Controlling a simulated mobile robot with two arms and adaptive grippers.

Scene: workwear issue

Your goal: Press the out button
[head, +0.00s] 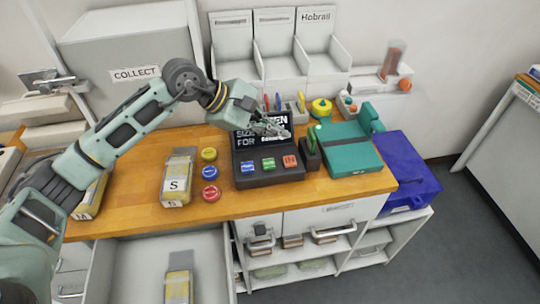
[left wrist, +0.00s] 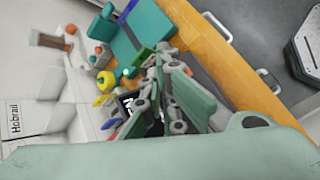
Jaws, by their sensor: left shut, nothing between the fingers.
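A dark terminal (head: 262,176) stands on the wooden counter. Its tilted screen (head: 247,142) shows white text, partly hidden by my left gripper. Along its front are a blue button (head: 247,167), a green button (head: 268,164) and an orange-red button (head: 290,162). Their labels are too small to read, so I cannot tell which is the out button. My left gripper (head: 284,133) is shut and empty, above the terminal in front of the screen, apart from the buttons. In the left wrist view its fingers (left wrist: 165,62) hide most of the terminal. My right gripper is not in view.
Right of the terminal are a dark holder (head: 310,154), a teal case (head: 346,148) and a blue crate (head: 405,172). Left are round yellow (head: 209,154), blue (head: 210,172) and red (head: 211,193) pieces and a packet marked S (head: 177,178). An open drawer (head: 135,262) lies below.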

